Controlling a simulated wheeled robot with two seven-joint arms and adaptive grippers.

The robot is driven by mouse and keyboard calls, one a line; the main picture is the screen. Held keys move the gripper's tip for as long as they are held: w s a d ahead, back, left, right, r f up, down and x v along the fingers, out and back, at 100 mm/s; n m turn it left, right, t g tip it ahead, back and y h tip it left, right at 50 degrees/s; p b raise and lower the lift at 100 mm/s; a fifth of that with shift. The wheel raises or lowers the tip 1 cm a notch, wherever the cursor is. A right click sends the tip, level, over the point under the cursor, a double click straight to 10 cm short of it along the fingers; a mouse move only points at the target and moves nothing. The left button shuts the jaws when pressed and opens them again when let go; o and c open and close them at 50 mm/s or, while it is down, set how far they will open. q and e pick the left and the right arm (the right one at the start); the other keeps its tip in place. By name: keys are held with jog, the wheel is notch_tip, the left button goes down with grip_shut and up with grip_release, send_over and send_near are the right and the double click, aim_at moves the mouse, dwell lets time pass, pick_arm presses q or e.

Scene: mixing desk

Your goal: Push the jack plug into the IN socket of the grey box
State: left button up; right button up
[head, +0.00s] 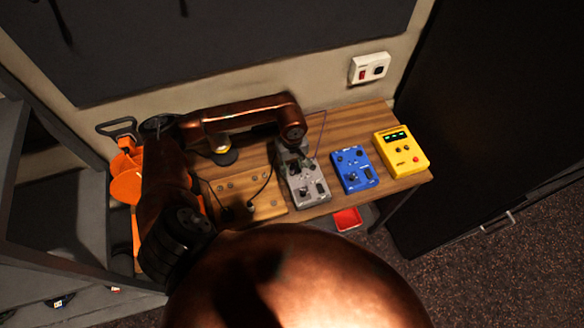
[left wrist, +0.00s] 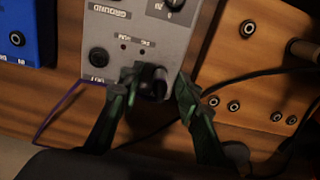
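The grey box (head: 308,187) stands on the wooden desk between a plug board and a blue box. In the left wrist view the grey box (left wrist: 130,32) is at the top, with a dark socket near its left corner. The jack plug (left wrist: 154,82) is a dark cylinder at the box's near edge, on the right; how deep it sits cannot be seen. My left gripper (left wrist: 159,82) has its dark green fingers either side of the plug, with a gap on the right side. In the head view it (head: 287,150) is partly hidden by my arm. My right gripper is not in view.
The blue box (head: 353,169) and yellow box (head: 401,152) stand to the right. The socketed wooden board (head: 266,207) lies left, with a black cable (left wrist: 255,75) running across it. A red tray (head: 347,219) sits below the desk's front edge.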

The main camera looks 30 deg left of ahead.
pick_arm(q)
notch_tip(320, 180, up, 12)
dwell(0.5)
dwell(0.4)
